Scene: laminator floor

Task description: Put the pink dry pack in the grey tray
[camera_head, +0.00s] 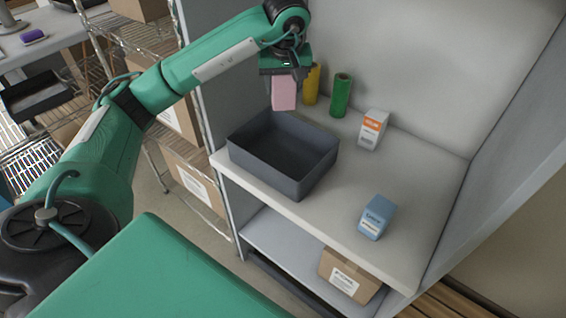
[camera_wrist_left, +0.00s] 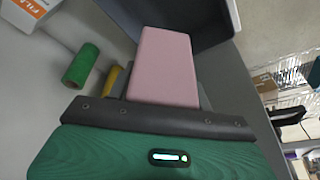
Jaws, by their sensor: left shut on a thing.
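The pink dry pack (camera_head: 284,94) is a small pink block held in my left gripper (camera_head: 281,76), which is shut on it. In the head view it hangs above the back edge of the grey tray (camera_head: 316,172), apart from the tray floor. The tray is dark grey, open and looks empty; it stands at the left front of the white shelf. In the left wrist view the pink pack (camera_wrist_left: 163,65) extends from the jaws toward the tray (camera_wrist_left: 222,12). My right gripper is in neither view.
Behind the tray on the shelf (camera_head: 335,215) stand a yellow roll (camera_head: 311,84), a green roll (camera_head: 341,96) and a white-orange box (camera_head: 372,130). A blue box (camera_head: 376,217) stands at the front right. A cardboard box (camera_head: 350,274) is on the shelf below. The shelf between the boxes is clear.

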